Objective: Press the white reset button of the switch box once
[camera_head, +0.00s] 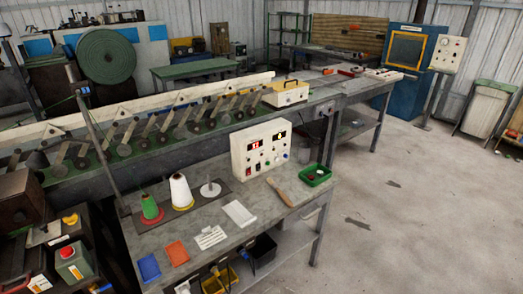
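A cream box (261,150) with two lit displays and several small knobs and buttons stands upright on the grey bench, facing front right. A pale button is hard to single out on its face at this size. A smaller green and grey box (75,264) with a red round button on top is at the lower left. A pale panel (449,54) with several small buttons is beside the blue cabinet at the back right. I cannot tell for sure which of these is the switch box. My gripper is not in view.
On the grey bench (230,222) are a green cone (150,208), a white cone (181,192), a wooden-handled tool (280,193) and a green tray (314,175). Bins hang below its front. The concrete floor (410,200) to the right is open.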

